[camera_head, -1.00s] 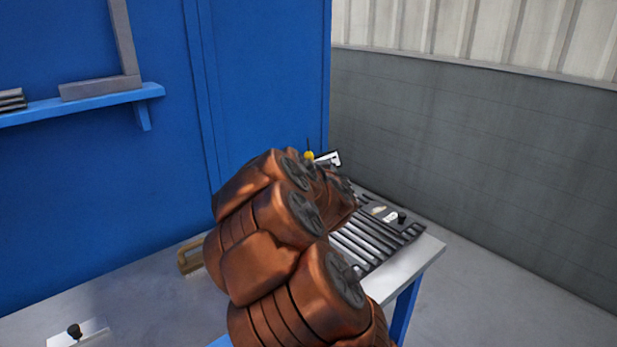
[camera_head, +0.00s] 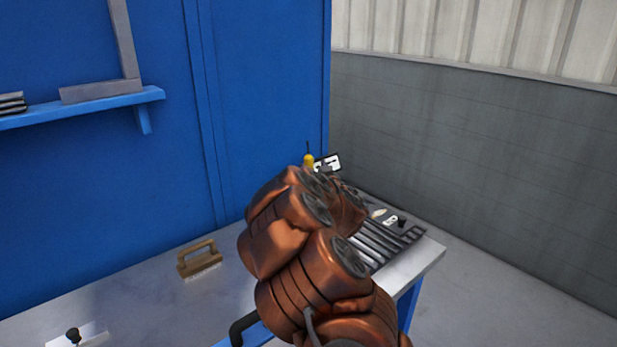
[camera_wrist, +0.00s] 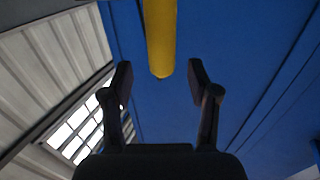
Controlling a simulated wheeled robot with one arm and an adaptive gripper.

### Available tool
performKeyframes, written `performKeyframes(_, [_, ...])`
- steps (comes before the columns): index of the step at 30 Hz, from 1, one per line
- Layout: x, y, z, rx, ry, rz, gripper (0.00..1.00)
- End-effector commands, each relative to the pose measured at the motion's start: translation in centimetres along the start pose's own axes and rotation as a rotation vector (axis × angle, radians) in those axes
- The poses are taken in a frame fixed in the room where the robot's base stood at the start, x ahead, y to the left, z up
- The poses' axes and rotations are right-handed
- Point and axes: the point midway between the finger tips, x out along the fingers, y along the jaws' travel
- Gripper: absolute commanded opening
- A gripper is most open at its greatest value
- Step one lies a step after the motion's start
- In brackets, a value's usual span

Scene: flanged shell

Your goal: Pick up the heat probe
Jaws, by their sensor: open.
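The heat probe (camera_head: 308,161), which I take to be the yellow handle with a thin dark rod pointing up, shows just above my arm at the far end of the bench. Its lower part is hidden in the head view. In the wrist view a yellow cylinder with a rounded end (camera_wrist: 160,35) comes down from the top edge. Its end lies in the picture between the fingertips of my gripper (camera_wrist: 159,76). The two dark fingers are spread, with a gap on each side of the yellow handle.
A black-and-white item (camera_head: 328,162) stands beside the probe. A dark slotted rack (camera_head: 382,243) lies on the bench's right side. A wooden-handled brush (camera_head: 199,260) sits left of my arm. A blue wall panel (camera_head: 265,110) rises behind the bench (camera_head: 150,300).

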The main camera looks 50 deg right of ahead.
Motion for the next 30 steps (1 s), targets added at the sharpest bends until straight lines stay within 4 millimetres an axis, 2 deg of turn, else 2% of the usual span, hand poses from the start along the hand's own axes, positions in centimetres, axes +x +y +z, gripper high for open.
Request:
performKeyframes(12, [3.7, -0.2, -0.4, 0.0, -0.002, 0.0, 0.6])
performKeyframes(23, [4.6, -0.2, -0.4, 0.0, -0.001, 0.001, 0.6])
performKeyframes(25, [4.6, -0.2, -0.4, 0.0, -0.001, 0.001, 0.56])
performKeyframes(30, [4.6, -0.2, -0.3, 0.0, -0.002, 0.001, 0.38])
